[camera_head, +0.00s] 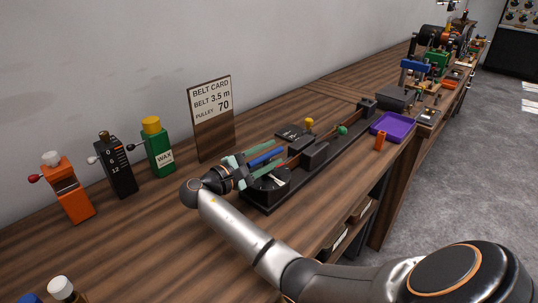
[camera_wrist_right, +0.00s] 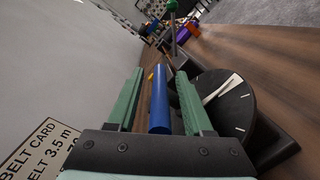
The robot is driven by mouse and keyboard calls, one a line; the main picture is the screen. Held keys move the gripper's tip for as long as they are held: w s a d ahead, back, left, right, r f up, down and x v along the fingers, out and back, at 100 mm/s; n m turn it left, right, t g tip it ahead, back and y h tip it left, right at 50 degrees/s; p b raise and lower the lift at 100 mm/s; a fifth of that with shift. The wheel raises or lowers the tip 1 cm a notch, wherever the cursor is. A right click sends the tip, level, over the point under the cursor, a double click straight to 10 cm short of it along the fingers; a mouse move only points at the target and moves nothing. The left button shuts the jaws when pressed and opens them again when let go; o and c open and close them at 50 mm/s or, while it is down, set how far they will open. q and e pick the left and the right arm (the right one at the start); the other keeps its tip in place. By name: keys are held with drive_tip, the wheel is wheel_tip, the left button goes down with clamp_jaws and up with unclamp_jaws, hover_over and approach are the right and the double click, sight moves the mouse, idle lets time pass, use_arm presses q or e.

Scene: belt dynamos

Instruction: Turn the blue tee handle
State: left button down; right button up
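The blue tee handle (camera_head: 266,158) shows as a blue bar on the black bench device in the head view. In the right wrist view the blue bar (camera_wrist_right: 159,100) lies lengthwise between my green fingers, with a visible gap on either side. My right gripper (camera_head: 281,151) is open around the bar; its fingers (camera_wrist_right: 160,72) also show in the wrist view. The handle's stem and mount are hidden. A black dial (camera_wrist_right: 225,100) with a pale pointer is just right of the fingers. My left gripper is not in view.
A belt card (camera_head: 211,112) stands behind the gripper.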

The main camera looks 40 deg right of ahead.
clamp_jaws()
idle(0.3)
idle(0.3)
